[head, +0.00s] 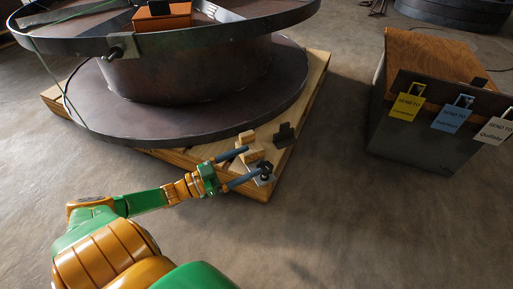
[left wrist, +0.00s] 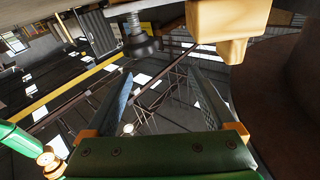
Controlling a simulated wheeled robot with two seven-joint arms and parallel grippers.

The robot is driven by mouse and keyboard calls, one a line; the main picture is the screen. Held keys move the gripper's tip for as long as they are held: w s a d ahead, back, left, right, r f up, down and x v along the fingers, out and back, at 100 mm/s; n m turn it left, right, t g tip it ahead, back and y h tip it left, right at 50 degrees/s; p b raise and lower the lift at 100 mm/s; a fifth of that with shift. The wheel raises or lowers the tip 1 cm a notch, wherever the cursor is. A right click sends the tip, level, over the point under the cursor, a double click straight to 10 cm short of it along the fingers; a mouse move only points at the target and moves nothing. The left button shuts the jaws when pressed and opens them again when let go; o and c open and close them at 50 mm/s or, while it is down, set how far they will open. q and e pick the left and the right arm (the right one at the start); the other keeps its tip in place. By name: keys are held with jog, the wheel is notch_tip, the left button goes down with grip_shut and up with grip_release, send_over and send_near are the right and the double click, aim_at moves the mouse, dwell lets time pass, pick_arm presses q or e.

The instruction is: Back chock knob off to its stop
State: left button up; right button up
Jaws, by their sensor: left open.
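A dark knob (head: 266,168) sits by a pale metal plate (head: 262,182) at the near corner of the pallet. In the left wrist view a dark round knob (left wrist: 142,48) hangs on a threaded screw. A wooden chock block (head: 250,156) lies beside my fingers; a wooden block also shows in the left wrist view (left wrist: 228,22). My left gripper (head: 257,160) is open and empty, its fingertips close to the knob. In the left wrist view the gripper (left wrist: 160,74) shows its fingers spread, with the knob just beyond the tips. Contact cannot be told. My right gripper is out of view.
The large steel reel (head: 190,75) rests on the wooden pallet (head: 312,92). Another wooden block (head: 246,137) and a black block (head: 284,134) lie near the corner. A grey crate (head: 415,145) with tags stands at right. The floor between is clear.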

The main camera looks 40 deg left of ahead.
aim_at(267, 165)
pick_arm(q)
jog(key=w+d+b, duration=0.1)
jog(key=w+d+f+g+b, duration=0.2)
jog(key=d+b, duration=0.1)
jog(key=shift+w+d+f+h, duration=0.1)
jog(key=shift+w+f+h, duration=0.15)
jog(key=shift+h, duration=0.15)
jog(key=shift+w+d+r, duration=0.1)
jog(key=shift+w, duration=0.1)
jog(key=shift+r, duration=0.1)
